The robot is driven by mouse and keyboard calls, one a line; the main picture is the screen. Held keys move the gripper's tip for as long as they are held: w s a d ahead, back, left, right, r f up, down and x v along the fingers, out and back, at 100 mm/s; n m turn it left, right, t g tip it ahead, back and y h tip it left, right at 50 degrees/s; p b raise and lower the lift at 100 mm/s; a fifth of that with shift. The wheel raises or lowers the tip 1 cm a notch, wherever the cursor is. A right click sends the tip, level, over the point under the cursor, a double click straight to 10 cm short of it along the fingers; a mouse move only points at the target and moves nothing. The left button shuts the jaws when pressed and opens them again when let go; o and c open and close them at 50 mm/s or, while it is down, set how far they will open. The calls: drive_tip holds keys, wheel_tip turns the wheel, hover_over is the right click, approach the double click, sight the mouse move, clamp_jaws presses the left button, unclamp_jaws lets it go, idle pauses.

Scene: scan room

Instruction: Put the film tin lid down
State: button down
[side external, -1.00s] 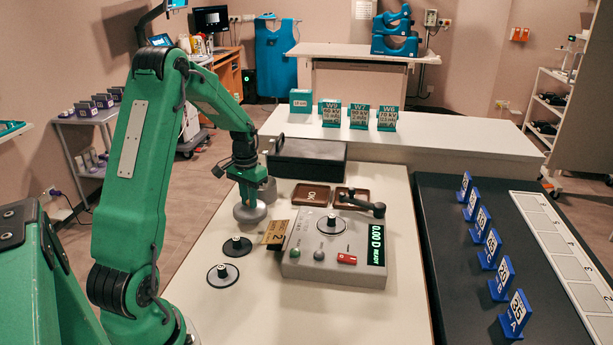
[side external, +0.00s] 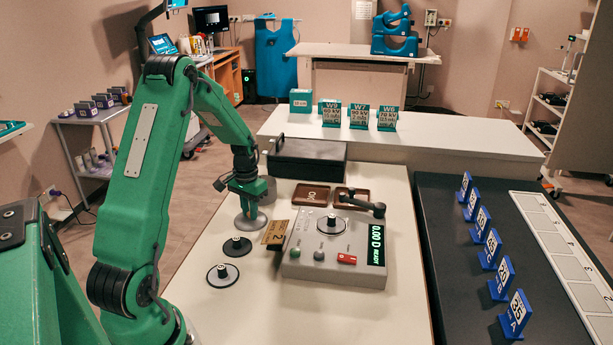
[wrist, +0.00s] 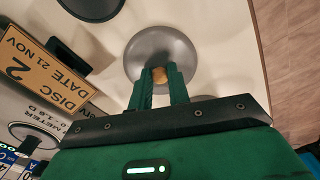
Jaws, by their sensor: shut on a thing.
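The film tin lid is a grey round disc (side external: 246,223) with a small tan knob, at the left part of the white table top. My gripper (side external: 248,208) is above it, shut on its knob. In the wrist view the lid (wrist: 143,52) lies flat under my two green fingers (wrist: 160,75), which close on the tan knob. The lid is at or very near the table top; I cannot tell whether it touches. A grey cylinder (side external: 269,188), perhaps the tin, stands just behind my gripper and is partly hidden by it.
A grey meter box (side external: 330,262) with a crank and green display stands to the right. A black case (side external: 308,160) is behind.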

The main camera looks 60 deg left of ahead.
drive_tip(key=c, duration=1.3)
unclamp_jaws()
drive_tip(key=shift+f, duration=0.1)
wheel_tip(320, 180, up, 12)
drive_tip(key=shift+r, duration=0.15)
